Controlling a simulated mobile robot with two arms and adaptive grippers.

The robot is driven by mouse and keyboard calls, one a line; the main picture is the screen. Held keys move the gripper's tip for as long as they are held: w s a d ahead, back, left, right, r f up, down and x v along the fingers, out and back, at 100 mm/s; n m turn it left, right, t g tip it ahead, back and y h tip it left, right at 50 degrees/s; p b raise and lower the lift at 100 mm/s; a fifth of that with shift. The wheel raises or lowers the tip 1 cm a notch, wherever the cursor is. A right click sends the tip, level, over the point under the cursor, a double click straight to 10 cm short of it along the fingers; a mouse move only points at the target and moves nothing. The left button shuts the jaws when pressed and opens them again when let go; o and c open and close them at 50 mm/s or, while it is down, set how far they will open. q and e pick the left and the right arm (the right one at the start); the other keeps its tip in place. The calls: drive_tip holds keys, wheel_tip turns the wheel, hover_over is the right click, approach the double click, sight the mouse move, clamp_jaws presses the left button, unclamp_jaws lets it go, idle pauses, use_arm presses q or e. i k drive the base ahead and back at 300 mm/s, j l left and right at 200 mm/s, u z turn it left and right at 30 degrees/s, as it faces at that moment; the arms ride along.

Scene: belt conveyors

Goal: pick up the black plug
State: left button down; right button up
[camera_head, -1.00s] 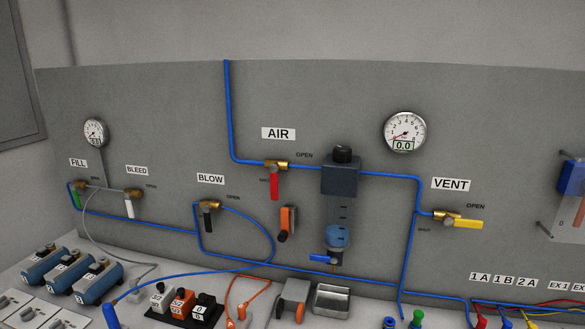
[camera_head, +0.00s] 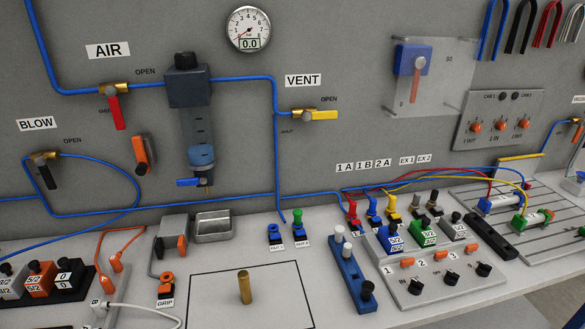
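Neither of my grippers is in view. A small black piece (camera_head: 367,291), which may be the black plug, stands upright at the near end of a blue bar (camera_head: 351,275) on the bench. Two pale pieces (camera_head: 346,249) stand at the bar's far end. Other small dark parts are in view, so I cannot tell for certain which one is the plug.
A brass post (camera_head: 245,287) stands inside a black outlined square left of the bar. A grey control box (camera_head: 430,284) with black knobs is to its right. An empty metal tray (camera_head: 213,226) is against the back panel. A white cable (camera_head: 150,310) lies at the front left.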

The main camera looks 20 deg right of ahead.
sight(367, 287)
drive_tip(key=z, duration=1.3)
